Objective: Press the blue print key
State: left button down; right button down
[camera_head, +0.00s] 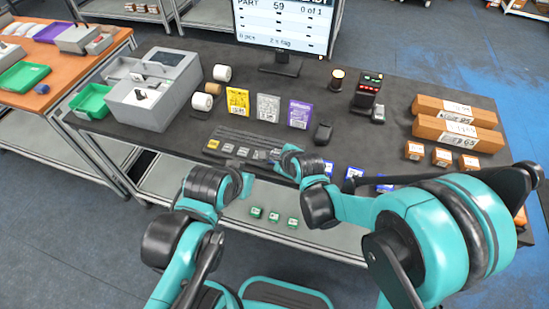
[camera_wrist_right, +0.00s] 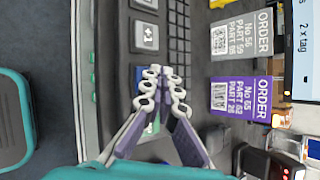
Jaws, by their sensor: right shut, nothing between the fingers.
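The dark keyboard (camera_head: 228,141) lies near the front edge of the table; it also fills the middle of the right wrist view (camera_wrist_right: 175,28). A blue key (camera_wrist_right: 138,75) shows there beside my right gripper (camera_wrist_right: 162,76), partly covered by its fingertips. A green key (camera_wrist_right: 151,128) shows between the fingers, and a grey key with an arrow (camera_wrist_right: 145,37) is on the other side. My right gripper (camera_head: 277,163) is shut and empty over the keyboard's right end. I cannot tell whether it touches the blue key. My left gripper (camera_head: 247,184) is at the table's front edge, its fingers unclear.
A monitor (camera_head: 283,22), a grey printer (camera_head: 155,90), a scanner (camera_head: 368,92) and cardboard boxes (camera_head: 457,132) stand farther off.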

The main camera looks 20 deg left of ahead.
jog(key=shift+r, duration=0.5)
jog(key=shift+r+p, duration=2.05)
jog(key=shift+r, duration=0.45)
jog(key=s+d+r+n+h+b, duration=0.15)
jog(key=d+r+n, duration=0.3)
jog(key=d, duration=0.65)
jog(key=s+d+n+h+b, duration=0.1)
jog(key=s+d+n+h, duration=0.1)
jog(key=s+d+n, duration=0.5)
jog(key=s+d+n+h+b, duration=0.2)
jog(key=s+d+n, duration=0.5)
jog(key=d, duration=0.7)
jog(key=shift+s+d, duration=0.2)
jog(key=shift+s, duration=0.2)
